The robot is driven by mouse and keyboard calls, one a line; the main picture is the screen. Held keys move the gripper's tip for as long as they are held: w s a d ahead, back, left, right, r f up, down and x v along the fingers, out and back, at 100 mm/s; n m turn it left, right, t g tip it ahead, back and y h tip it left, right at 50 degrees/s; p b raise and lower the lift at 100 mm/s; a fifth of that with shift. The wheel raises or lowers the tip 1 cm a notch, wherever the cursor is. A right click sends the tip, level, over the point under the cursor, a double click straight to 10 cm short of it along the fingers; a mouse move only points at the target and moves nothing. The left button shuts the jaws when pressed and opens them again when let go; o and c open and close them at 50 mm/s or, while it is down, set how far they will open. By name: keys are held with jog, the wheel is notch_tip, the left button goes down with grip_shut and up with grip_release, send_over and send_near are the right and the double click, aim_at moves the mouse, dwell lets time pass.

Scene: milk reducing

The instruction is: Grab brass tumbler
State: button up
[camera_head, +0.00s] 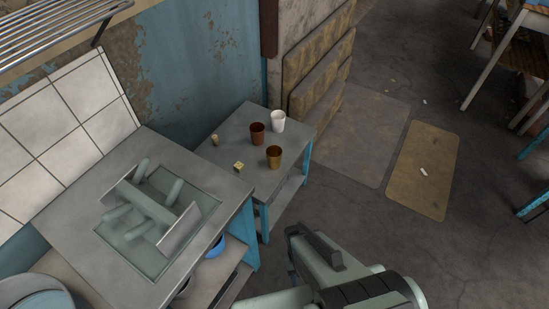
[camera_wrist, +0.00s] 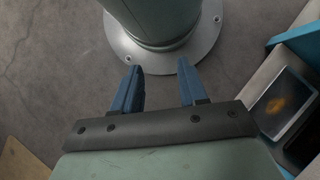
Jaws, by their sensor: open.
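The brass tumbler (camera_head: 274,157) stands upright on a small grey side table (camera_head: 236,132), near its right edge. A red-brown cup (camera_head: 257,134) stands just behind it to the left. A white cup (camera_head: 278,121) stands farther back. My gripper (camera_wrist: 158,66) is open and empty in the wrist view, its two blue fingers apart, above the floor and a round base plate. No tumbler shows in the wrist view. In the head view my arm is at the bottom, right of and in front of the side table, well apart from the tumbler; its fingers are not clear there.
Two small yellowish blocks (camera_head: 238,166) lie on the side table. A grey counter (camera_head: 75,190) with a recessed pale green fixture (camera_head: 143,203) stands at left, with a blue bowl (camera_head: 217,246) below. Open floor (camera_head: 370,125) lies right of the table. Chairs stand at far right.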

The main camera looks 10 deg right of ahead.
dwell(0.3)
jog(key=o, duration=1.1)
notch_tip(320, 180, up, 29)
jog(key=m+t, duration=0.2)
jog(key=t, duration=0.6)
send_over(274, 154)
jog(key=s, duration=0.2)
jog(key=f+m, duration=0.1)
jog(key=f, duration=0.2)
jog(key=s+f+m, duration=0.1)
jog(key=f, duration=0.2)
jog(key=f+m+g, duration=0.1)
jog(key=f, duration=0.2)
jog(key=shift+s+a+f+m, duration=0.15)
jog(key=shift+f+m, duration=0.1)
jog(key=shift+m, duration=0.05)
jog(key=shift+w+a+f, duration=0.1)
jog(key=shift+w+f, duration=0.05)
jog(key=shift+f, duration=1.15)
jog(key=shift+w+a+f, duration=0.1)
jog(key=shift+w+f, duration=0.05)
jog(key=shift+f, duration=1.15)
